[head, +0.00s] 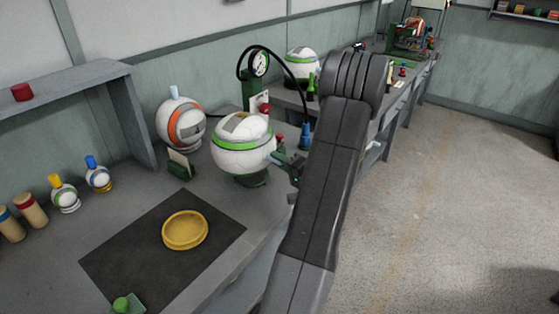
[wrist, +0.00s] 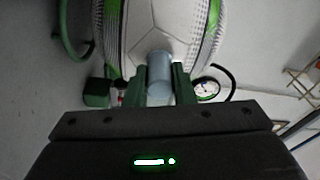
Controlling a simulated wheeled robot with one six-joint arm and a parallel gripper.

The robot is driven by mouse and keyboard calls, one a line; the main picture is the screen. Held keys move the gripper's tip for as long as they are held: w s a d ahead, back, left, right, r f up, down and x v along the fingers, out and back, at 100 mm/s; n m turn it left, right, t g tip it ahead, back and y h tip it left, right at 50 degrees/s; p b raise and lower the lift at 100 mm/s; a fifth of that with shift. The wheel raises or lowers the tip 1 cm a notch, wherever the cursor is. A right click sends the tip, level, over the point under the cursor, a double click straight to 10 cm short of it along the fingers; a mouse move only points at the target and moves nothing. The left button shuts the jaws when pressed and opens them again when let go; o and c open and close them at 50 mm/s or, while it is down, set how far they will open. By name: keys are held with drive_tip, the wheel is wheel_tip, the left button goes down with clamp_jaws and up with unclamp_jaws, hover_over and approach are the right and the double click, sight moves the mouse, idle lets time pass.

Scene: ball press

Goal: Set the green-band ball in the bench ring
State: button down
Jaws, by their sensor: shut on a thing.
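The green-band ball (head: 240,161), white with a grey patch, is at the middle of the head view, over a dark green stand (head: 250,181). I cannot tell whether it touches the stand. My gripper (head: 291,167) is at the ball's right side, partly hidden by my arm. In the wrist view my gripper (wrist: 159,88) is shut on the ball's pale blue-grey stem (wrist: 159,72), with the white ball (wrist: 150,25) beyond it. A round yellow ring (head: 185,231) lies on a dark mat (head: 120,255) on the bench, with nothing in it.
An orange-band ball (head: 181,124) stands behind left, by a small card holder (head: 180,165). Another green-band ball (head: 301,65) is farther back. A gauge (head: 259,64) with a black hose stands behind the held ball.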

drive_tip(key=shift+f+b, duration=0.4)
drive_tip(key=shift+b, duration=0.45)
drive_tip(key=c, duration=1.2)
unclamp_jaws()
drive_tip(key=shift+c, duration=0.2)
drive_tip(key=shift+r, duration=0.15)
drive_tip(key=shift+r+p, duration=0.45)
drive_tip(key=shift+p, duration=0.55)
drive_tip(key=b+v, duration=0.2)
drive_tip(key=v, duration=1)
drive_tip(key=shift+b, duration=0.35)
drive_tip(key=shift+f, duration=0.15)
